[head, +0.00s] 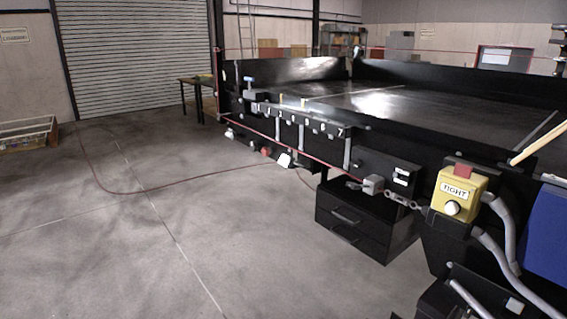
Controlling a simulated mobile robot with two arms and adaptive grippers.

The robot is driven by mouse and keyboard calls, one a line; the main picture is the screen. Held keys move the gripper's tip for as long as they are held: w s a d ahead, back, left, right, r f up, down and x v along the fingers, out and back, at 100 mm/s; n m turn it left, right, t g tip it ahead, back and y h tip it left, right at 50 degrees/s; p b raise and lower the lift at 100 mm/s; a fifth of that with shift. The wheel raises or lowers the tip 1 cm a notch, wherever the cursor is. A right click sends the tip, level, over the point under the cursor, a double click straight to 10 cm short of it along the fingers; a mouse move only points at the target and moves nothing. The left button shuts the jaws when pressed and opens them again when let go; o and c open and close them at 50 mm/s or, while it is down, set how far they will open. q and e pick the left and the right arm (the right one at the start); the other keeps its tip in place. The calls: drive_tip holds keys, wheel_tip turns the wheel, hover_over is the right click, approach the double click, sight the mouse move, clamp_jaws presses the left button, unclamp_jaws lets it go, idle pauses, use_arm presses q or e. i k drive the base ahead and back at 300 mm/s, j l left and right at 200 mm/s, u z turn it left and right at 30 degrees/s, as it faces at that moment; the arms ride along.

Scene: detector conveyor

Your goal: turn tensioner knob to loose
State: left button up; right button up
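A yellow box (460,192) with a white label reading "TIGHT" is mounted on the black side of the conveyor (390,150), at the right. A round white knob (452,208) sits on its front below the label, and a red block (463,171) sits on its top. I cannot tell for sure which part is the tensioner knob, and no "loose" label is readable. A chain (403,200) runs from the box's left side to a grey block (372,184). Neither of my grippers is in view.
Grey hoses (499,220) hang beside the yellow box, with a blue panel (546,235) right of them. A black drawer cabinet (365,222) stands under the conveyor. A red cord (165,189) lies across the floor. The floor at the left and front is otherwise largely clear.

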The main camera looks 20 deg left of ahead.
sight(358, 163)
drive_tip(key=u, duration=0.35)
drive_tip(key=z, duration=0.55)
drive_tip(key=i+j+z, duration=0.2)
drive_tip(key=j+z, duration=0.15)
drive_tip(key=i+j+z, duration=0.1)
drive_tip(key=j+z, duration=0.25)
drive_tip(key=j, duration=0.2)
drive_tip(key=j+z, duration=0.3)
drive_tip(key=j, duration=0.2)
drive_tip(key=i, duration=0.05)
